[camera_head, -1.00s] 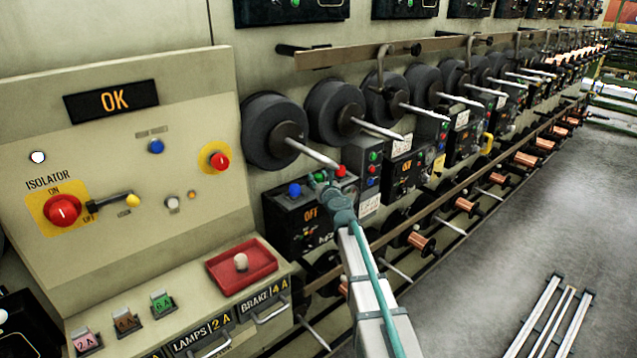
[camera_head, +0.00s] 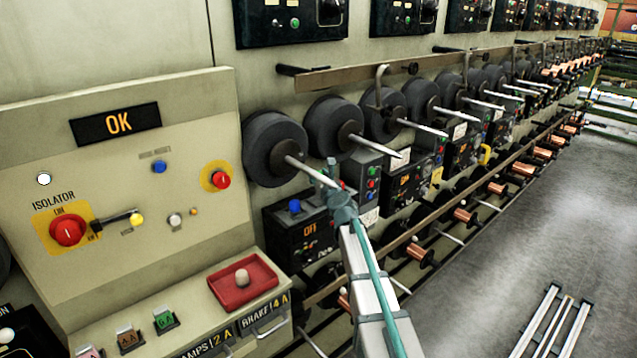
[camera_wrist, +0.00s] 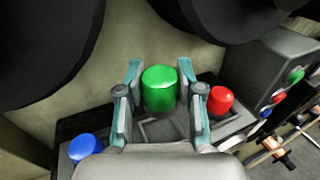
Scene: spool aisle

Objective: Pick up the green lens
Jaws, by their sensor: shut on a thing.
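The green lens (camera_wrist: 159,88) is a rounded green cylinder, upright between my two teal-and-grey fingers in the wrist view. My gripper (camera_wrist: 160,97) is shut on it, one finger on each side. The blue lens also shows in the head view (camera_head: 295,206).
Large dark drums (camera_head: 275,148) with pale spindles stick out of the wall just above and behind my gripper. A grey button box (camera_head: 368,180) stands to the right. The cream control desk (camera_head: 130,225) is at left. The floor at right is mostly clear.

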